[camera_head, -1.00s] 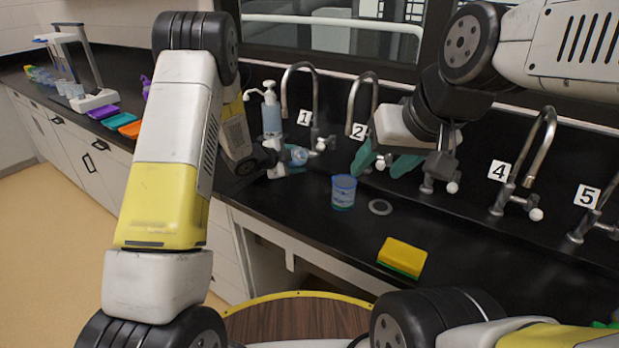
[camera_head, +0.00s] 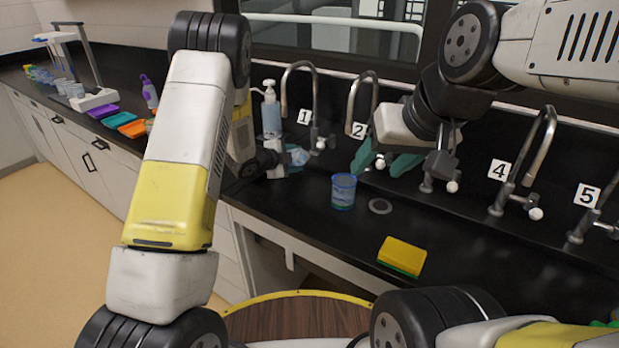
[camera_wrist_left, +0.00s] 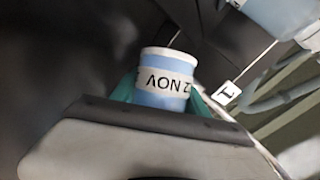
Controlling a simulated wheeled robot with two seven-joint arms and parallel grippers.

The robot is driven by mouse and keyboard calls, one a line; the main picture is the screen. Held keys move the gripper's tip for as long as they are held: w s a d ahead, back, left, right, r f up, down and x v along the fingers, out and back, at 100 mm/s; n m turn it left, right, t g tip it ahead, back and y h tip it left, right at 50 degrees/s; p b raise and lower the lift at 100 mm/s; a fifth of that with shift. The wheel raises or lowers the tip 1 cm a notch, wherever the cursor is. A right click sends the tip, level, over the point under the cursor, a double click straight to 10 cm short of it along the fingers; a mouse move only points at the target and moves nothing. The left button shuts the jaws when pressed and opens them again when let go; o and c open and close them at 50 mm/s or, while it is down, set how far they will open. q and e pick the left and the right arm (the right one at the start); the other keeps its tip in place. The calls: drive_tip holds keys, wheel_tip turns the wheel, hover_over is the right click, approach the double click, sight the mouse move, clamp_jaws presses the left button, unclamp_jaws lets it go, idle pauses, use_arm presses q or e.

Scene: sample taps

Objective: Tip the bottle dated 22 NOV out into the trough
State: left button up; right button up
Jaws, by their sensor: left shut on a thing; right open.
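My left gripper (camera_head: 288,158) is shut on a small blue-and-white bottle (camera_wrist_left: 165,78). In the left wrist view its white label reads upside down, with NOV and part of a 2 showing; the rest of the date is hidden. The bottle also shows small in the head view (camera_head: 299,157), near tap 1, with its exact tilt unclear. The trough's outline is hard to make out in the dark worktop; a round drain ring (camera_head: 380,206) shows there. My right gripper (camera_head: 385,163) is open and empty, its teal fingers in front of tap 2.
A blue cup (camera_head: 343,191) stands left of the drain ring. A yellow-green sponge (camera_head: 402,256) lies near the front edge. A pump dispenser (camera_head: 271,115) stands behind my left gripper. Taps 4 (camera_head: 540,150) and 5 (camera_head: 600,215) stand at right. Coloured trays (camera_head: 118,120) lie far left.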

use_arm(q)
drive_tip(key=shift+w+a+f+m+t+p, duration=0.15)
drive_tip(key=shift+w+m+t+p, duration=0.1)
drive_tip(key=shift+m+t+p, duration=0.4)
idle(0.8)
drive_tip(key=shift+s+d+m+t+y, duration=0.25)
drive_tip(key=shift+s+m+t+y, duration=0.1)
drive_tip(key=shift+m+y, duration=0.25)
idle(0.9)
drive_tip(key=shift+m+t+p, duration=0.4)
drive_tip(key=shift+m+p, duration=0.15)
drive_tip(key=shift+m, duration=0.1)
idle(1.1)
drive_tip(key=shift+s+d+r+m+t+p, duration=0.15)
drive_tip(key=shift+r+m+t+p, duration=0.2)
drive_tip(key=shift+r+m+t, duration=0.25)
drive_tip(key=shift+s+d+r+m+t+p, duration=0.1)
drive_tip(key=shift+r+m+t+p, duration=0.25)
drive_tip(key=shift+r+m, duration=0.45)
idle(1.6)
